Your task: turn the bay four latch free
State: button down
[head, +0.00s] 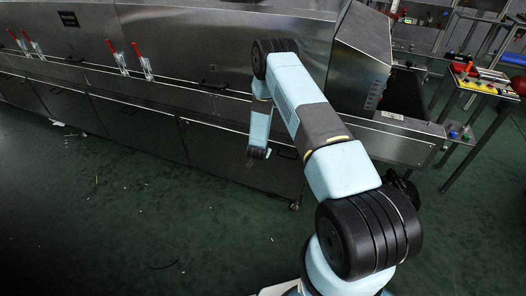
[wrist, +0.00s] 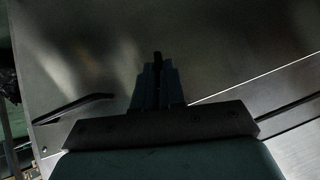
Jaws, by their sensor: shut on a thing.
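My gripper (head: 258,153) is at the steel front of the dryer, by the right end of its lower panels. In the wrist view my gripper (wrist: 158,72) is shut on a narrow dark piece (wrist: 157,58), which appears to be the bay four latch. Only its tip shows between the fingers, and the picture is dim, so its angle is hard to read. In the head view the latch is hidden by my gripper and arm.
A black bar handle (wrist: 75,108) lies left of the fingers in the wrist view. Red-handled clamps (head: 140,60) stand along the dryer's ledge. A hood (head: 358,50) and a work table (head: 480,82) are at right. Green floor (head: 130,215) is mostly open, with scattered scraps.

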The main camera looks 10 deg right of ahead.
jog(key=shift+a+f+n+g+h, duration=0.15)
jog(key=shift+a+n+g+h, duration=0.3)
jog(key=shift+g+h, duration=0.2)
jog(key=shift+n+h, duration=0.25)
jog(key=c, duration=1.2)
grip_release()
jog(key=shift+d+f, duration=0.1)
jog(key=shift+d, duration=0.05)
jog(key=shift+w, duration=0.1)
jog(key=v, duration=1.3)
jog(key=shift+r, duration=0.4)
